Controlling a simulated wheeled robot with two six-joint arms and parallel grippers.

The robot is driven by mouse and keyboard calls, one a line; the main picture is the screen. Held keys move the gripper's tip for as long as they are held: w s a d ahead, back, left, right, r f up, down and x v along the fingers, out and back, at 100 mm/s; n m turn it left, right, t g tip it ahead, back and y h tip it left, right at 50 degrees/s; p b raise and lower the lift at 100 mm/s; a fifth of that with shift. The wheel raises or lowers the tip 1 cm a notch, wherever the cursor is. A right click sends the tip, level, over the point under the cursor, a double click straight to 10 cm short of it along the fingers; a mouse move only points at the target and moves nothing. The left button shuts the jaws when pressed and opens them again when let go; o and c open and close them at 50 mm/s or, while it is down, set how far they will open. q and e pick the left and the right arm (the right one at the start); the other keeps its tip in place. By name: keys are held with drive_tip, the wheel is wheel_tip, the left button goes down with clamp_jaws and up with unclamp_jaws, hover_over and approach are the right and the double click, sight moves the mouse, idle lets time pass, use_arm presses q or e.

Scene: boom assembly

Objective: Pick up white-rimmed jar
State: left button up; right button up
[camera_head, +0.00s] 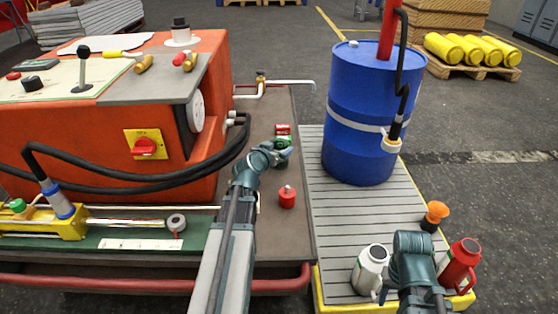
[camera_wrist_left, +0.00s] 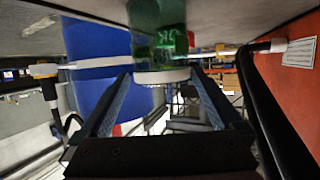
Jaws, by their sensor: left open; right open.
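The white-rimmed jar is green glass with a white band at its rim; it shows in the left wrist view (camera_wrist_left: 160,45), which looks upside down. In the head view only a bit of green (camera_head: 284,142) shows beside my left gripper (camera_head: 274,155). The left wrist view shows its two fingers (camera_wrist_left: 160,105) spread, one on each side of the jar's rim end, with gaps beside it. My right gripper (camera_head: 414,262) is at the bottom right, between a white jug and a red jug; its fingers are mostly hidden, and I see nothing held.
A red can (camera_head: 283,129) stands just behind the jar and a small red weight-like object (camera_head: 287,196) in front. The orange machine (camera_head: 120,120) with black hoses is left. A blue drum (camera_head: 365,125), white jug (camera_head: 370,268) and red jug (camera_head: 460,264) stand on the slatted platform (camera_head: 330,225).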

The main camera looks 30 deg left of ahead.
sight(282, 142)
use_arm(q)
drive_tip(key=shift+x, duration=0.85)
drive_tip(key=b+x, duration=0.1)
drive_tip(key=x, duration=0.3)
drive_tip(key=shift+w+a+r, duration=0.15)
drive_tip(key=shift+w+a, duration=0.05)
drive_tip(key=shift+r, duration=0.1)
drive_tip(key=c, duration=1.2)
drive_tip(key=shift+c, duration=0.2)
wheel_tip(282, 142, up, 10)
drive_tip(key=p, duration=1)
